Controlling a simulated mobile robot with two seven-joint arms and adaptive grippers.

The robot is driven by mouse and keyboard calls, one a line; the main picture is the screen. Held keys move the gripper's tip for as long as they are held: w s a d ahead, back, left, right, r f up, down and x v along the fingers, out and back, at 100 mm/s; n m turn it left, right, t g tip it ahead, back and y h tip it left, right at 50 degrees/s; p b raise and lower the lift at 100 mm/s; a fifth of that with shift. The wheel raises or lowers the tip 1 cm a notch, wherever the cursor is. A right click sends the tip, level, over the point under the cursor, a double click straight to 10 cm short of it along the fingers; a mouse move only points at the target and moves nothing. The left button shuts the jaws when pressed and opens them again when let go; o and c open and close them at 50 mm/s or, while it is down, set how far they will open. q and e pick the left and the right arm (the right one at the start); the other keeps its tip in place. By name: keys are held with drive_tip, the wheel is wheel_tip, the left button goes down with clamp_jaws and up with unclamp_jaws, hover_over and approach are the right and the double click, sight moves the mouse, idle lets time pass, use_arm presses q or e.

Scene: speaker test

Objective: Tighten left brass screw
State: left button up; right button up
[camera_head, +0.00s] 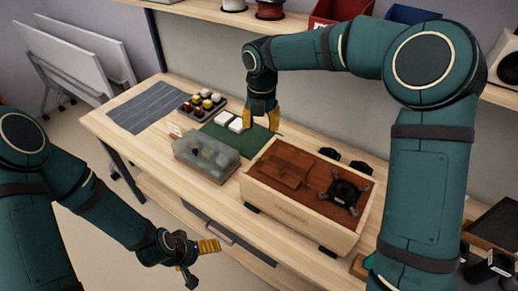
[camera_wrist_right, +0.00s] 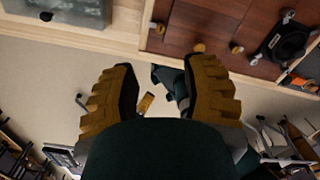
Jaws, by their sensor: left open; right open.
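The wooden speaker box (camera_head: 303,217) lies on the workbench with its red-brown front facing up and a black square-framed part (camera_head: 345,192) at its right. In the right wrist view, several small brass-coloured screw heads show on the red-brown panel; the leftmost brass screw (camera_wrist_right: 160,28) is near the box's left edge. How far each is screwed in cannot be told. My right gripper (camera_head: 262,117) is open and empty, raised above the bench behind the box; its two yellow fingers also show in the wrist view (camera_wrist_right: 160,95). My left gripper (camera_head: 199,261) is open and empty in front of the bench, away from the box.
A grey translucent container (camera_head: 207,156) stands left of the speaker box. A green mat (camera_head: 228,137) with white blocks, a tray of coloured knobs (camera_head: 203,104) and a striped cloth (camera_head: 154,107) lie further left. A shelf (camera_head: 220,12) runs above the back of the bench.

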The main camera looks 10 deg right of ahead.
sight(261, 159)
wheel_tip(261, 159, down, 14)
drive_tip(key=shift+r+b, duration=0.15)
drive_tip(key=shift+b, duration=0.6)
clamp_jaws()
